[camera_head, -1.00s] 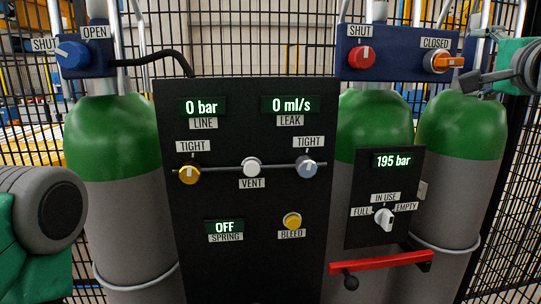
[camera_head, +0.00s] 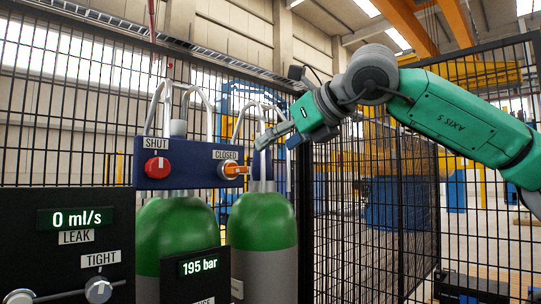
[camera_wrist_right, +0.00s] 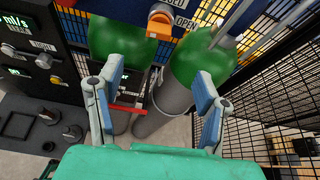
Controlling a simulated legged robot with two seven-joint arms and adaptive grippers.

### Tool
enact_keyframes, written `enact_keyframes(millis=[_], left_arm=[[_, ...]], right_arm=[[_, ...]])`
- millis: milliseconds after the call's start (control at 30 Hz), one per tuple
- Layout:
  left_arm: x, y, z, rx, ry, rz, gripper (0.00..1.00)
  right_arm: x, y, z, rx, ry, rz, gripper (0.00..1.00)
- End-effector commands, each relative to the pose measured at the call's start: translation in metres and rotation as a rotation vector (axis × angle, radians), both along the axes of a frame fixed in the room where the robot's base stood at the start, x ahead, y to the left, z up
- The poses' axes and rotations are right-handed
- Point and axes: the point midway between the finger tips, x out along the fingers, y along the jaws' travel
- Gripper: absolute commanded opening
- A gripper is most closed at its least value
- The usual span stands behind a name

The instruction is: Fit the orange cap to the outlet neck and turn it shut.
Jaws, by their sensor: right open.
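An orange part (camera_head: 235,170) sits on a round pale fitting on the blue valve block, under the CLOSED label. It looks like a lever or a cap; I cannot tell which. It also shows at the top of the right wrist view (camera_wrist_right: 161,19), beside an OPEN label. I cannot make out a separate outlet neck. My right gripper (camera_head: 268,138) is just right of and above the orange part in the head view, apparently nearer to me. In the wrist view its two fingers (camera_wrist_right: 157,78) are spread with nothing between them. My left gripper is out of view.
Green-topped cylinders (camera_head: 262,222) stand below the blue block (camera_head: 190,160), which has a red SHUT knob (camera_head: 157,167). A black panel (camera_head: 60,255) is at left. Mesh fencing (camera_head: 375,220) runs behind and right. Small dark parts (camera_wrist_right: 72,132) lie low left in the wrist view.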

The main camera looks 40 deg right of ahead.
Motion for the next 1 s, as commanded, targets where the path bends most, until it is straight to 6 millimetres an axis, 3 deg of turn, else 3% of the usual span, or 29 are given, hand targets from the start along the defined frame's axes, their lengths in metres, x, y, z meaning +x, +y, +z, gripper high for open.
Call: enact_keyframes(millis=[167, 700, 1000], left_arm=[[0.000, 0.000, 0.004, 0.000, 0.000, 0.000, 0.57], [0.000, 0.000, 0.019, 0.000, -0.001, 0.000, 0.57], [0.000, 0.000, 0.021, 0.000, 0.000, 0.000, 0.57]], right_arm=[[0.017, 0.002, -0.006, 0.003, 0.005, 0.000, 0.60], [0.106, 0.004, -0.043, -0.002, 0.004, -0.001, 0.60], [0.124, 0.004, -0.052, 0.003, 0.001, 0.001, 0.60]])
